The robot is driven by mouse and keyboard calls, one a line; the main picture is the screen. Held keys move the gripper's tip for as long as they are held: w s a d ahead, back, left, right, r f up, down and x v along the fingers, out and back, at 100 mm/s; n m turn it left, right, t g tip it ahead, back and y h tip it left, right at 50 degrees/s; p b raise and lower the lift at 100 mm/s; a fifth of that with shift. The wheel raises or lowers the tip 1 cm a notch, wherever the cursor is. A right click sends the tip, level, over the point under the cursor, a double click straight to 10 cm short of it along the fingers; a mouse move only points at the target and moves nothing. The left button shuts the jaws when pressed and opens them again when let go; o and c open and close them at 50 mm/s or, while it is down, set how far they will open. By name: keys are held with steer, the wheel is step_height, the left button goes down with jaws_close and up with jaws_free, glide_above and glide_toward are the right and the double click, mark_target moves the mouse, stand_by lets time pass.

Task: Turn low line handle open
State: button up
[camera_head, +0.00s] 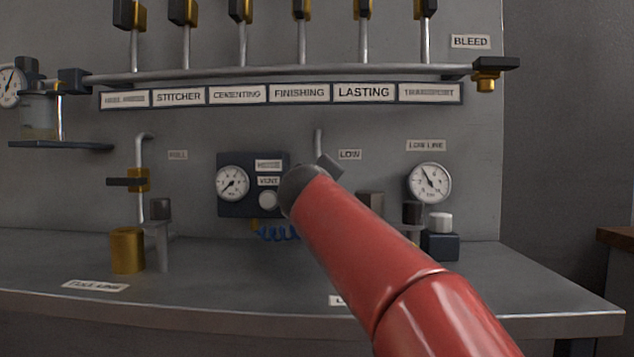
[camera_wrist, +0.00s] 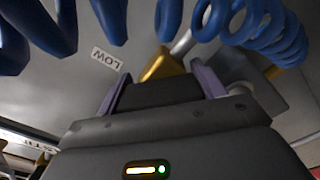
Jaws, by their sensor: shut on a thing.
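My gripper (camera_wrist: 160,78) shows in the wrist view, its two purple fingers on either side of a dark block, which I take to be the low line handle (camera_wrist: 160,92). A brass valve body (camera_wrist: 163,65) with a grey pipe lies just beyond the fingers. The inverted LOW label (camera_wrist: 106,58) is beside them. In the head view my red arm hides the valve and most of my gripper. The low line's pipe (camera_head: 318,143) shows above the arm, by the LOW label (camera_head: 349,154). The handle's exact angle cannot be told.
The low line gauge (camera_head: 430,183) is right of my arm. Blue coiled hose (camera_wrist: 250,22) hangs close to my gripper. The full line's brass valve (camera_head: 138,180) and a brass cylinder (camera_head: 127,250) stand left. The bench's front (camera_head: 220,290) is mostly clear.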

steer(key=shift+n, duration=0.4)
steer(key=o, duration=1)
